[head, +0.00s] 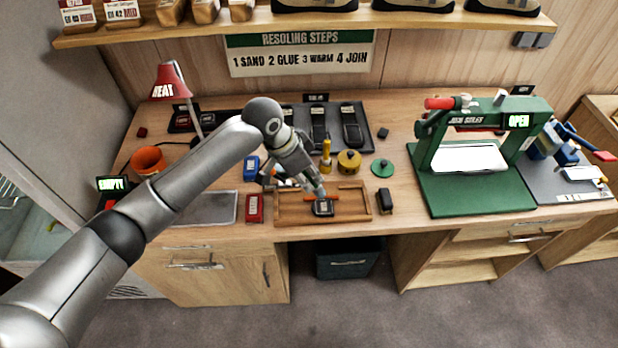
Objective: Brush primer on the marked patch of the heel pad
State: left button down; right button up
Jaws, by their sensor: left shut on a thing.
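The dark heel pad (323,209) lies in a shallow wooden tray (350,214) near the bench's front edge. A small pale outline shows on its top, and an orange-red bar lies across the tray at its far edge. My left gripper (318,188) is just above the pad, pointing down. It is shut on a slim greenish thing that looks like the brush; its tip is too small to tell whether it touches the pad. A yellow-handled tool (326,157) stands behind, beside a round yellow pot (349,162). My right gripper is not in view.
A green press (478,190) marked OPEN stands at right. A red HEAT lamp (170,82) and orange roll (149,161) are at left. A red box (254,208) and black block (385,201) flank the tray. A green disc (382,168) lies behind.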

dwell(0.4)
pick_arm(q)
jog(key=shift+w+a+f+g+b, duration=0.2)
jog(key=shift+w+a+g+b, duration=0.15)
jog(key=shift+w, duration=0.2)
jog(key=shift+w+a+f+g+b, duration=0.15)
jog(key=shift+w+a+f+g, duration=0.1)
jog(key=shift+w+a, duration=0.25)
jog(key=shift+s+r, duration=0.1)
